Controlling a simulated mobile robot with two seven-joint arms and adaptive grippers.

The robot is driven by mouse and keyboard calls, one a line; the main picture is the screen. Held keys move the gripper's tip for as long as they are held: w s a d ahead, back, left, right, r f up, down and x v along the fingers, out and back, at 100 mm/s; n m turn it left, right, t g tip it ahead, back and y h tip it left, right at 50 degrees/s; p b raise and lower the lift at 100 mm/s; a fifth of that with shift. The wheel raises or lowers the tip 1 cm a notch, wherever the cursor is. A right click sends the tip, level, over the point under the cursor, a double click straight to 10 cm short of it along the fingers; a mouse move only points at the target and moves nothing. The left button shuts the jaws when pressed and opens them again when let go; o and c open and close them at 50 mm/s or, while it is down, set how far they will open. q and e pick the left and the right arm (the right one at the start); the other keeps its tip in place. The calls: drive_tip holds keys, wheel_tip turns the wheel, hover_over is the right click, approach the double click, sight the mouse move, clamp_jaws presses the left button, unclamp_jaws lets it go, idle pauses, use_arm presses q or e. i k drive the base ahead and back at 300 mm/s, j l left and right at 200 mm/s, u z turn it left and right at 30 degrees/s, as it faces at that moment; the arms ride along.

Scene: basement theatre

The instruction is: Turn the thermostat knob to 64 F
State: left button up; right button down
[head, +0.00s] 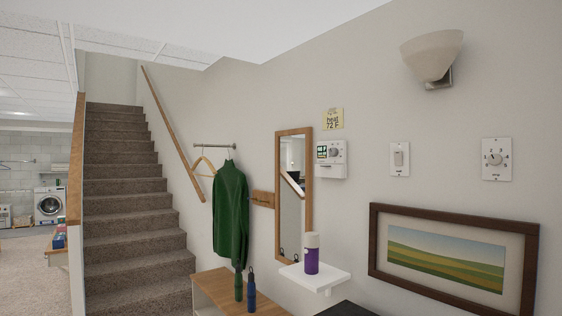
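The thermostat (331,159) is a small white box on the wall, right of the mirror. It has a dark green display (322,152) on its left and a small round grey knob (335,152) beside it. The markings on the knob are too small to read. A yellow note (333,118) above it appears to read "heat 72 F". A separate white plate with a numbered dial (494,159) is on the wall farther right. Neither of my grippers shows in the head view.
A white shelf (332,276) with a purple and white bottle (312,254) sticks out below the thermostat. A framed picture (450,255), light switch (400,158) and wall lamp (431,57) are to the right. A bench (212,291) and carpeted stairs (130,190) are left.

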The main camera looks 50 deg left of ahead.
sight(333, 152)
drive_tip(key=u, duration=1.3)
drive_tip(key=j+z, duration=0.1)
drive_tip(key=z, duration=0.6)
drive_tip(key=i+j+z, duration=0.15)
drive_tip(key=j+z, duration=0.95)
drive_tip(key=j, duration=1.25)
drive_tip(key=k+j+z, duration=0.1)
drive_tip(key=j, duration=0.4)
